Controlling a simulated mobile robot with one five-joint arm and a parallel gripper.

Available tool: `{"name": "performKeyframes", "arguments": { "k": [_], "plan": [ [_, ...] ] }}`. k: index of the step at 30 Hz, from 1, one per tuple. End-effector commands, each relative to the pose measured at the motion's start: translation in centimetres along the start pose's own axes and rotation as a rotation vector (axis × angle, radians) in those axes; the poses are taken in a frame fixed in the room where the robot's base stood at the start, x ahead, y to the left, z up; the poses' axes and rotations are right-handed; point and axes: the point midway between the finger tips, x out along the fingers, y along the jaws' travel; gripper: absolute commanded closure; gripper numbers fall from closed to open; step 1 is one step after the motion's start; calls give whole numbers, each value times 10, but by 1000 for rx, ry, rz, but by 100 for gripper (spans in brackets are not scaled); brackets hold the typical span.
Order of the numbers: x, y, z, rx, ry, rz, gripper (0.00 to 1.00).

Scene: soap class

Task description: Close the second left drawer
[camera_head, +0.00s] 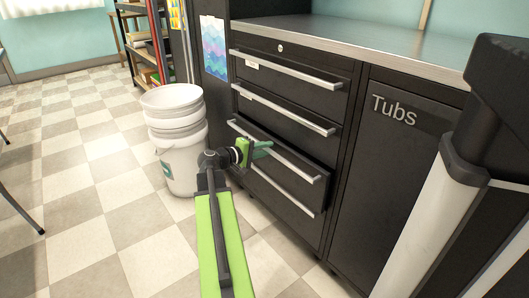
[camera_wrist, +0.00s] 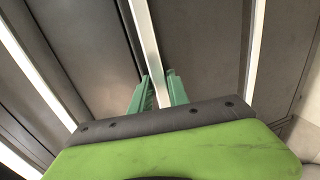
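The dark cabinet holds a stack of drawers with long silver handles. The third drawer from the top (camera_head: 290,152) stands out a little from the cabinet front. The second drawer from the top (camera_head: 285,118) looks flush. My gripper (camera_head: 264,148) is at the third drawer's front, near the left part of its handle (camera_head: 300,170). In the wrist view, my two green fingers (camera_wrist: 159,88) lie on either side of a silver handle bar (camera_wrist: 145,38). Whether they press on it I cannot tell.
White stacked buckets (camera_head: 174,130) stand on the tiled floor just left of the drawers. A cabinet door marked "Tubs" (camera_head: 385,180) is to the right. A metal worktop (camera_head: 350,45) runs above. The checkered floor at left (camera_head: 90,200) is mostly clear.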

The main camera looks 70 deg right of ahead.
Motion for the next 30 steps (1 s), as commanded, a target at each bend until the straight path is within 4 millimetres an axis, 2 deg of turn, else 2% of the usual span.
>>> {"name": "performKeyframes", "arguments": {
  "k": [1, 4, 5, 30],
  "plan": [
    [0, 0, 0, 0, 0, 0, 86],
    [0, 0, 0, 0, -1, 0, 99],
    [0, 0, 0, 0, -1, 0, 100],
    [1, 0, 1, 1, -3, -1, 100]
  ]
}}
